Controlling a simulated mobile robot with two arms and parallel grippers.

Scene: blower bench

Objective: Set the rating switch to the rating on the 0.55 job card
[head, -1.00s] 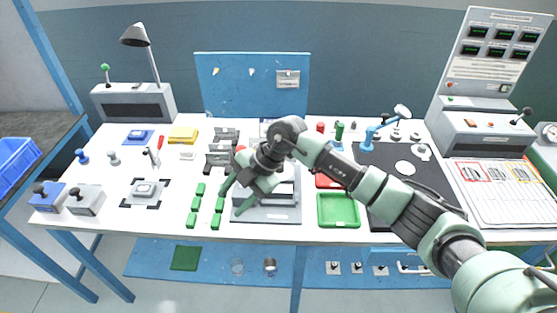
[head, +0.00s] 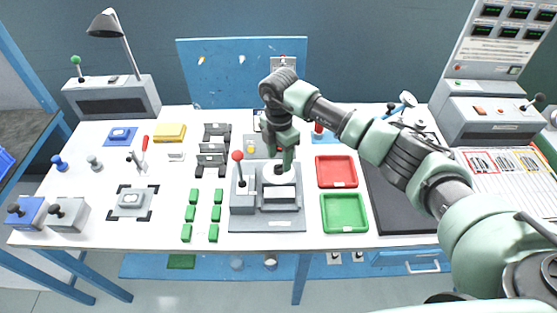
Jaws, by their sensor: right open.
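My right gripper (head: 281,163) is open and points down over the back of a grey fixture (head: 268,223). Its fingers are close to a white round part (head: 270,176) with a dark centre; I cannot tell whether they touch it. The fixture has a lever with a red knob (head: 237,156) at its left and a pale label on its front. I cannot make out which part is the rating switch; the gripper hides some of the fixture's back. Several small cards (head: 478,163) lie on the white sheet at the right, their print too small to read. My left gripper is not in view.
A red tray (head: 336,184) and a green tray (head: 326,226) stand right of the fixture. Green blocks (head: 189,213) lie in rows to its left. My right arm crosses above the dark mat (head: 400,228). A control console (head: 487,120) stands at the back right.

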